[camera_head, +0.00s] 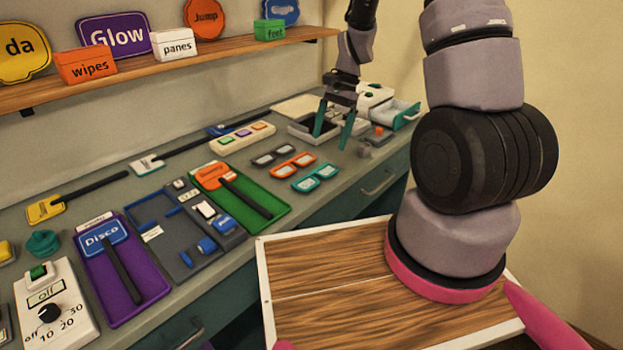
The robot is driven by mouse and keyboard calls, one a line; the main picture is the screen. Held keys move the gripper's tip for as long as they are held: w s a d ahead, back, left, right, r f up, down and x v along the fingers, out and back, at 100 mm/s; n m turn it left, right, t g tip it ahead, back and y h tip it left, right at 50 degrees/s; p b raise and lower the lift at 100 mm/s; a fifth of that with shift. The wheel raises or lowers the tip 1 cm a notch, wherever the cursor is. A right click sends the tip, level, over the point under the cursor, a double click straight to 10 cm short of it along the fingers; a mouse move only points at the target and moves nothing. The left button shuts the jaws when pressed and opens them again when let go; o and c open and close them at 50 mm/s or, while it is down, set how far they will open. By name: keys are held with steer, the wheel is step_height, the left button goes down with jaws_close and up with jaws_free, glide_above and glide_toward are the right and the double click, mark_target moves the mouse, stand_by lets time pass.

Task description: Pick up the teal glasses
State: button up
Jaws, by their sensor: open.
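The teal glasses (316,178) lie on the grey counter near its front edge, in the middle of the picture. Orange glasses (293,165) lie just behind them, and dark glasses (273,155) lie behind those, all in a short row. My gripper (332,129) hangs above the counter, to the right of and farther back than the teal glasses. Its two teal fingers are spread apart, pointing down, with nothing visible between them. The teal glasses are fully in view and apart from the gripper.
A green tray (270,214), a grey tray (177,236) and a purple tray (125,302) line the counter to the left. A shelf (150,68) with signs and boxes runs above.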

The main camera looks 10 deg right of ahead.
glide_above(317, 176)
steer(key=w+d, duration=0.1)
steer(key=d, duration=0.1)
step_height(317, 176, down, 6)
steer(key=shift+r, duration=0.15)
steer(key=shift+w+x, duration=0.1)
steer(key=shift+x, duration=1.1)
steer(key=shift+w+x, duration=0.15)
steer(key=shift+x, duration=1)
steer(key=c, duration=1.4)
